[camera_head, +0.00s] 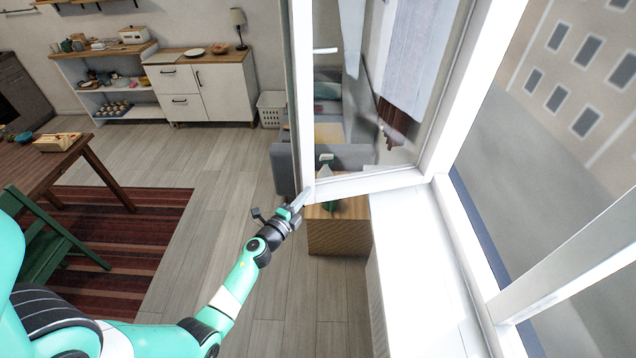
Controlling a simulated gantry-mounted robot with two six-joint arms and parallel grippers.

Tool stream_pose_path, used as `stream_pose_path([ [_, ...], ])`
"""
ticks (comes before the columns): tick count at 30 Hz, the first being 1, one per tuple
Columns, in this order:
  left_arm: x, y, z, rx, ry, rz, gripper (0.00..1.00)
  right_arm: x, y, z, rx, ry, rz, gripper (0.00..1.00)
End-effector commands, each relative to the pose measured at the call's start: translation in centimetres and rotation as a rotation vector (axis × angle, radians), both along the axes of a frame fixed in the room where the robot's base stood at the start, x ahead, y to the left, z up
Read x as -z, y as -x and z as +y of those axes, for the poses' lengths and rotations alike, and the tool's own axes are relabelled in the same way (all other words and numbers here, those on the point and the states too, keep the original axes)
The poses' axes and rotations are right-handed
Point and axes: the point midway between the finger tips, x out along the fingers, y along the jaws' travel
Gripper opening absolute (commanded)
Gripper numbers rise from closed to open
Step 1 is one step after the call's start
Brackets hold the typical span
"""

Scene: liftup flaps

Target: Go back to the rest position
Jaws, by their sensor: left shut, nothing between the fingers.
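My left gripper (302,198) is shut and empty. Its arm reaches up from the lower left, and the fingertips are at the lower left corner of the open white window sash (372,184). I cannot tell whether the fingertips touch the sash. The sash stands swung inward into the room, with its handle (325,50) on the left upright. My right gripper is not in view.
A white window sill (412,255) runs along the right, beside the open window frame. A wooden cabinet (338,232) stands behind and below the gripper. A wooden table (62,160) and green chair (50,240) are at left.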

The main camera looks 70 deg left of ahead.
Motion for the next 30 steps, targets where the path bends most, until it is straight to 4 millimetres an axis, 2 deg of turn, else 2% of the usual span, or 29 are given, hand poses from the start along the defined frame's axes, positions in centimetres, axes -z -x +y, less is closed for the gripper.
stream_pose_path([
  [1,-0.2,1.3,0.0,-0.004,0.003,0.001,0.00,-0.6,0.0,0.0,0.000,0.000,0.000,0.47],
  [3,-0.1,2.6,-0.1,-0.003,0.003,0.000,0.00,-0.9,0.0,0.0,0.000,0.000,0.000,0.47],
  [6,0.0,3.9,-0.2,-0.002,0.001,0.002,0.00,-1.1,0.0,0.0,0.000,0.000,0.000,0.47],
  [10,0.0,4.4,-0.3,0.001,0.000,0.000,0.00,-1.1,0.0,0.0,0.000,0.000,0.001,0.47],
  [21,0.0,4.3,-0.4,0.004,0.000,0.000,0.00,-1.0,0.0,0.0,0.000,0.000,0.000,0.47],
  [23,0.0,3.7,-1.0,0.021,-0.001,-0.001,0.00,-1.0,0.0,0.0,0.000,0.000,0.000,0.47],
  [26,-1.6,0.6,-2.8,0.091,-0.025,-0.022,0.00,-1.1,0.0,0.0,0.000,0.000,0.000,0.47],
  [29,-6.1,-4.2,-5.5,0.195,-0.088,-0.086,0.00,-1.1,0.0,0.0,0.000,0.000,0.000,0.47],
  [30,-8.7,-6.1,-6.9,0.238,-0.116,-0.130,0.00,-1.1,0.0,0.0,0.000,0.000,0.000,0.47],
])
